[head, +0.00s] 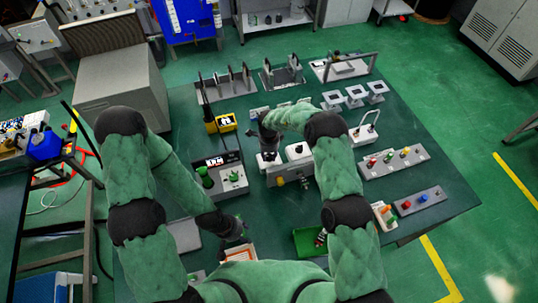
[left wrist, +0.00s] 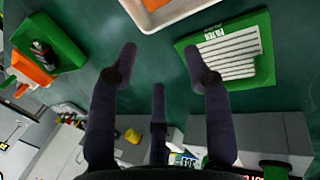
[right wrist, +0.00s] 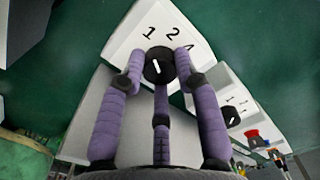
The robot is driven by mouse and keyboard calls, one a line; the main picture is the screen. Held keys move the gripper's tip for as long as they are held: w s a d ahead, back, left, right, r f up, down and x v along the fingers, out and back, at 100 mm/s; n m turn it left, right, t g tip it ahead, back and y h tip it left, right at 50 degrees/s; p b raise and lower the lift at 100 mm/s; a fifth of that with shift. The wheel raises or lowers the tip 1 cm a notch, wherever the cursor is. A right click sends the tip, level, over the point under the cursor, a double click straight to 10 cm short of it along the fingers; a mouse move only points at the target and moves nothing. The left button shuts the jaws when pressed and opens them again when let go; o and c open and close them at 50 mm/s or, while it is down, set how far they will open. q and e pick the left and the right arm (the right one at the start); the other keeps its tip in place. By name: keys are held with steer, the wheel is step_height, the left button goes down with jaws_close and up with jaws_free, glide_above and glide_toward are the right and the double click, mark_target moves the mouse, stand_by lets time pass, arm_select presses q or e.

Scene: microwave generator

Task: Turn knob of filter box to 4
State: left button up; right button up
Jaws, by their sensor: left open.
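A white box (right wrist: 175,22) with printed numbers 1 and 2 and a partly hidden 4 fills the middle of the right wrist view; it also shows in the head view (head: 268,159). Its round black knob (right wrist: 157,66) has a white mark slanting up-left, toward the 1 side. My right gripper (right wrist: 160,60) has its fingers closed in around the knob, tips close against its sides; it also shows from above in the head view (head: 268,143). My left gripper (left wrist: 160,62) is open and empty, low over the front of the table (head: 235,232).
A second white box with a black knob (right wrist: 232,116) stands right beside the first. Button panels (head: 420,200) stand on the right of the table.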

jaws_close()
steer(key=shift+m, duration=0.4)
steer(key=m, duration=0.2)
steer(key=shift+m, duration=0.4)
steer(key=m, duration=0.3)
steer(key=shift+m, duration=0.3)
steer(key=m, duration=0.4)
steer(key=shift+m+b, duration=0.3)
steer(key=shift+m, duration=1.9)
